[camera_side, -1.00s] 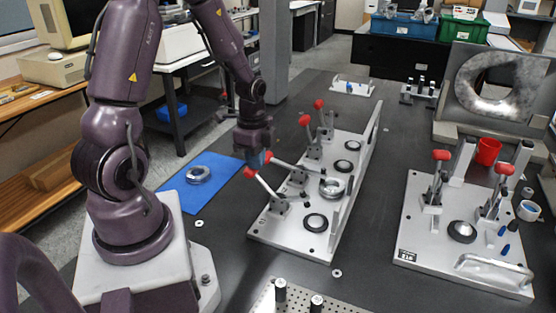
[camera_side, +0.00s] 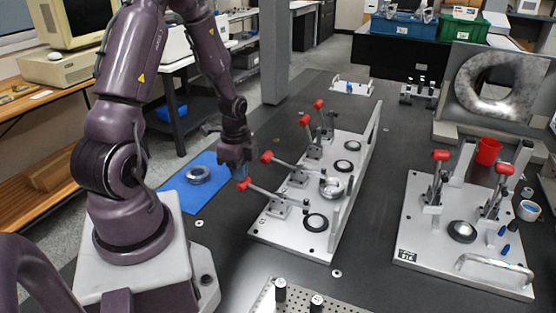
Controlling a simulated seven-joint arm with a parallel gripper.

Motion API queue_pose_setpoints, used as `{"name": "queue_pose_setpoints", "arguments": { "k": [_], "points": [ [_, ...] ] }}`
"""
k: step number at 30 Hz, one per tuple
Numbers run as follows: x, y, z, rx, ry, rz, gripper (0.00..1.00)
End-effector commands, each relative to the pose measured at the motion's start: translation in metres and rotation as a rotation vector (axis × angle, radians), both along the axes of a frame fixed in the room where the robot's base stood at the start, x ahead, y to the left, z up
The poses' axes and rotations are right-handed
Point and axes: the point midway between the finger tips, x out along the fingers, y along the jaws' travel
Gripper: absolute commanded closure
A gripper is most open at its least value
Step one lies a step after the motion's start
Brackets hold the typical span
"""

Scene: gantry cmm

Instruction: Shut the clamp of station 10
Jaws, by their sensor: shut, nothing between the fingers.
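A long grey fixture plate (camera_side: 262,232) stands mid-table with a row of red-tipped toggle clamps along its left side. The nearest clamp's lever (camera_side: 264,194) slants low to the left, ending in a red knob (camera_side: 243,184). The second clamp's red knob (camera_side: 266,157) is also low and to the left. The two far clamps' red knobs (camera_side: 305,120) (camera_side: 319,104) stand higher on steep levers. My gripper (camera_side: 241,173) points down, shut and empty, just above the nearest knob; I cannot tell whether they touch. I see no readable station number on this plate.
A second fixture (camera_side: 415,225) with two upright red-knobbed clamps and a small, unreadable label stands at right. A blue mat (camera_side: 190,197) with a metal ring (camera_side: 198,174) lies left of the middle plate. A perforated plate (camera_side: 345,306) is at the front. Dark table shows between fixtures.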

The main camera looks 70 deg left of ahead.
Motion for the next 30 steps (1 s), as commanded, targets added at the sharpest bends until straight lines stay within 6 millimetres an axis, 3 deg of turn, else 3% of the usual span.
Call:
{"name": "queue_pose_setpoints", "arguments": {
  "k": [19, 23, 27, 30],
  "points": [
    [-0.001, 0.001, 0.001, 0.001, 0.0, 0.002, 1.0],
    [0.002, 0.0, 0.015, 0.004, -0.004, 0.001, 1.0],
    [0.006, -0.004, 0.044, 0.006, -0.005, -0.001, 1.0],
    [-0.007, 0.009, 0.064, 0.006, -0.005, 0.008, 1.0]
  ]
}}
